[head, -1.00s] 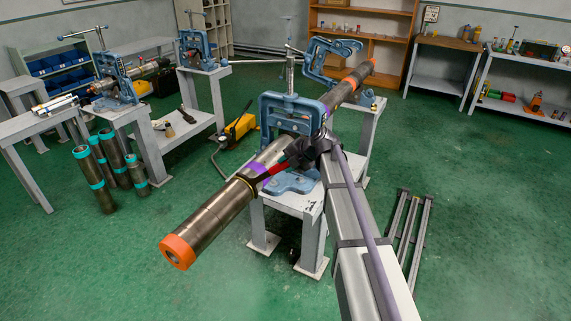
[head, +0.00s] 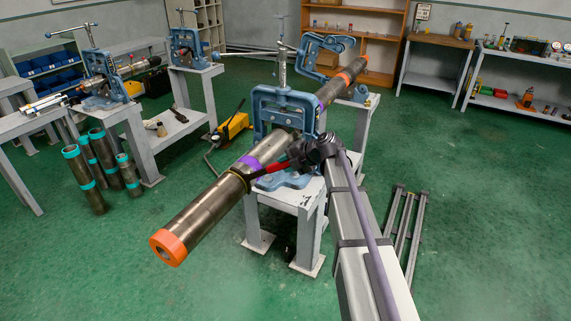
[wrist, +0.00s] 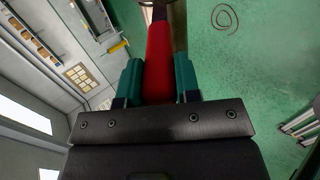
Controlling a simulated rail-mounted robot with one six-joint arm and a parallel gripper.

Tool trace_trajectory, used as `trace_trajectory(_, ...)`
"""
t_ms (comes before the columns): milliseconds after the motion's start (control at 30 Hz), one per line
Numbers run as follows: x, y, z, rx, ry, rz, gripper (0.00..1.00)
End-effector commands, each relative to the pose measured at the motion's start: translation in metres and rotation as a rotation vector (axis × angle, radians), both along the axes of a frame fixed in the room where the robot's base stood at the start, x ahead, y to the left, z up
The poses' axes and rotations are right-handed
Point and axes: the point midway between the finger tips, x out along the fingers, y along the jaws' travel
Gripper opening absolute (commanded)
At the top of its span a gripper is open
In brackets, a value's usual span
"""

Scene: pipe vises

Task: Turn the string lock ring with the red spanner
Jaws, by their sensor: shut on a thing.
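The red spanner (head: 272,169) reaches from my gripper to the string (head: 200,212), a long steel pipe with an orange end. Its dark head meets the pipe at a thin yellowish ring (head: 238,173), next to a purple band (head: 249,163). I take this to be the lock ring, but its fit in the spanner head is too small to tell. The blue vise (head: 285,100) stands around the pipe behind the spanner. In the wrist view, my gripper (wrist: 159,75) has its teal fingers shut on the red handle (wrist: 160,55); the spanner's far end is cut off at the top.
The vise stands on a grey stand (head: 310,225). A second blue vise (head: 325,55) is farther back along the pipe. Grey rails (head: 405,235) lie on the floor at right. Upright pipes (head: 85,180) stand at left. The green floor in front is mostly clear.

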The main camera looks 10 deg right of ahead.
Motion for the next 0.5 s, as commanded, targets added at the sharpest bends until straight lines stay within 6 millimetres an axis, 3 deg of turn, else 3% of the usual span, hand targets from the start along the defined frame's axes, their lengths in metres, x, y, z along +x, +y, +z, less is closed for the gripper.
trace_trajectory(500,-0.009,-0.01,-0.021,0.061,-0.056,0.001,0.0)
